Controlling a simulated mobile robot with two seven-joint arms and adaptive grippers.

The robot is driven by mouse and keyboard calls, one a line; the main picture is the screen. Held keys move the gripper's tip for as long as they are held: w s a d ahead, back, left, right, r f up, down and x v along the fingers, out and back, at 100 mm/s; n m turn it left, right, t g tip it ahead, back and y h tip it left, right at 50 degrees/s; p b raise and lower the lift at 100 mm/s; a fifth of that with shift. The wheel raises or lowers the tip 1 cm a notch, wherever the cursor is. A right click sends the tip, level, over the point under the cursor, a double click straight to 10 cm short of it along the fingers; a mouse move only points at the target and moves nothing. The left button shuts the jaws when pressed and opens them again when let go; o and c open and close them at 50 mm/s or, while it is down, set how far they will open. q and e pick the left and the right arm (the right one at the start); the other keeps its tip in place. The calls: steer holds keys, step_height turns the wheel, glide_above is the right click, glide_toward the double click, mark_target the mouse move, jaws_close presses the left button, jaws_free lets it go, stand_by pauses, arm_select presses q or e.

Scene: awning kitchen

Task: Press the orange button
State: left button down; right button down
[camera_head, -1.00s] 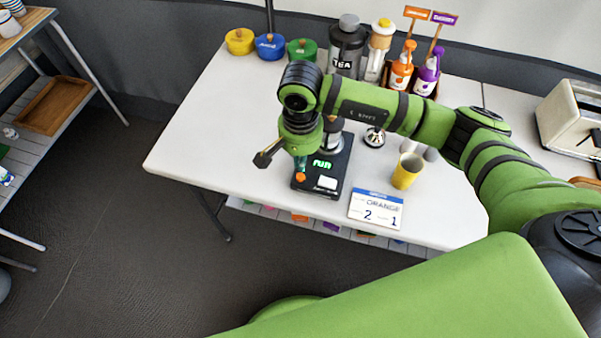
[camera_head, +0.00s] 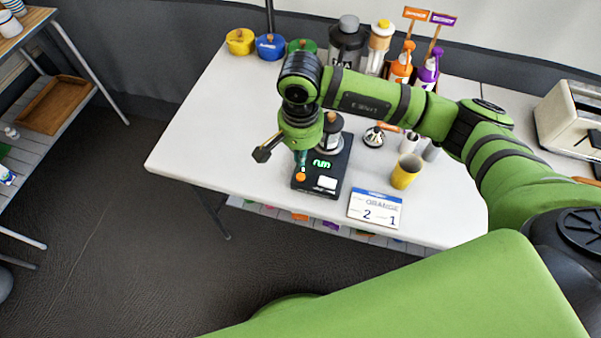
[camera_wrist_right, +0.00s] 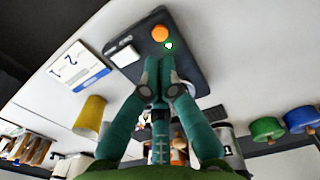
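The orange button (camera_head: 300,176) is a small round cap at the front left corner of a black device (camera_head: 333,172). It also shows in the right wrist view (camera_wrist_right: 160,33). The device has a lit green display (camera_head: 322,163), a pale square button (camera_head: 327,183) and a metal-topped jar (camera_head: 331,135) on its back part. My right gripper (camera_wrist_right: 158,62) has its fingertips together and holds nothing visible. In the head view the gripper is just behind the orange button, apart from it and partly hidden by the wrist. My left gripper is out of view.
Colored pots (camera_head: 270,46), canisters and pump bottles (camera_head: 401,67) line the table's back. A toaster (camera_head: 566,120) is at far right. The table's left part is clear.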

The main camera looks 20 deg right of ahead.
steer(key=shift+r+p, duration=1.05)
steer(key=shift+r, duration=1.5)
